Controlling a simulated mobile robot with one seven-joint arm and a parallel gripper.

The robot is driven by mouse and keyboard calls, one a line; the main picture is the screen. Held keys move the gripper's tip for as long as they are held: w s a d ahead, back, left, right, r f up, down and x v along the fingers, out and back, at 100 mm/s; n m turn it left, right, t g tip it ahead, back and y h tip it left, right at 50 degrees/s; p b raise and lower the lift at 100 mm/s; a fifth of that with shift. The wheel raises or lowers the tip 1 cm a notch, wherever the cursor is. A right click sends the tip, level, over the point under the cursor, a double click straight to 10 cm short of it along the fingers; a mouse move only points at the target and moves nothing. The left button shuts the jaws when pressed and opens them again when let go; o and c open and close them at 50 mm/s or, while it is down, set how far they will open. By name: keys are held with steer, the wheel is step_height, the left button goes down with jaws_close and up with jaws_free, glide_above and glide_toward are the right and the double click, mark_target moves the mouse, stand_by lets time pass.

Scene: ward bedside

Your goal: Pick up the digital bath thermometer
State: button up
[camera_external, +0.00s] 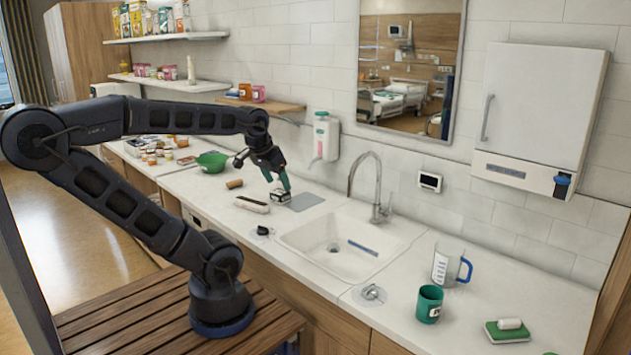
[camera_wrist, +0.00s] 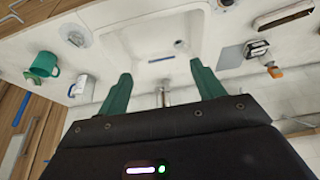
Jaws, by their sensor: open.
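My gripper (camera_external: 279,183), with green fingers, is over the counter left of the sink. In the wrist view my gripper (camera_wrist: 160,72) has its fingers wide apart with nothing between them. A small white and dark device (camera_external: 281,196) stands by the grey mat (camera_external: 308,202), close to the fingertips in the picture; the wrist view shows it right of the fingers (camera_wrist: 257,49). It may be the digital bath thermometer, but its details are too small to be sure. A slim blue-grey strip (camera_external: 362,248) lies in the sink and may instead be it.
The sink (camera_external: 309,238) and its tall tap (camera_external: 378,195) are right of my gripper. A white item with a dark strip (camera_external: 252,204) and a brown cylinder (camera_external: 234,183) lie left. A green mug (camera_external: 428,303) and a measuring jug (camera_external: 447,266) stand right of the sink.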

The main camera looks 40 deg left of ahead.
steer(key=shift+w, duration=0.1)
steer(key=w+a+r, duration=0.1)
steer(key=w+a, duration=0.7)
steer(key=w, duration=0.5)
steer(key=w+a+r, duration=0.1)
steer(key=w+a, duration=0.8)
steer(key=w, duration=0.4)
steer(key=w+a+f+t, duration=0.1)
steer(key=w+a+f, duration=0.3)
steer(key=a, duration=0.7)
steer(key=w+a+f, duration=0.3)
steer(key=a+f, duration=0.2)
steer(key=a, duration=0.6)
steer(key=w+a+f+t, duration=0.1)
steer(key=w+a+f, duration=0.3)
steer(key=a, duration=0.7)
steer(key=x, duration=0.6)
steer(key=d+x, duration=0.1)
steer(key=x, duration=0.3)
steer(key=shift+s+f, duration=0.2)
steer(key=shift+s, duration=0.05)
steer(key=c, duration=1.3)
